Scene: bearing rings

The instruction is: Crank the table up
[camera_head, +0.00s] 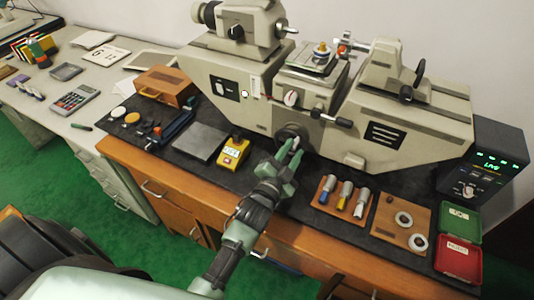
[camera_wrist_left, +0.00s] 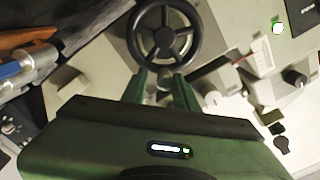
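The measuring machine (camera_head: 250,85) stands on the bench, with its small work table (camera_head: 308,58) in the middle between two heads. A dark handwheel (camera_head: 288,133) is low on its front, partly hidden by my gripper. In the left wrist view the spoked handwheel (camera_wrist_left: 165,12) shows nearly whole. My left gripper (camera_head: 291,148) is at the handwheel, its green fingers apart. In the left wrist view the fingertips (camera_wrist_left: 162,76) are near the wheel's lower rim, with a small grey knob (camera_wrist_left: 164,84) between them. I cannot tell whether they touch it. My right gripper is out of view.
A yellow gauge box (camera_head: 233,153) and a grey plate (camera_head: 200,141) lie left of my gripper. A tray of handled tools (camera_head: 340,197), a board with rings (camera_head: 402,222), and green and red boxes (camera_head: 458,257) lie right. A display unit (camera_head: 487,160) stands far right.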

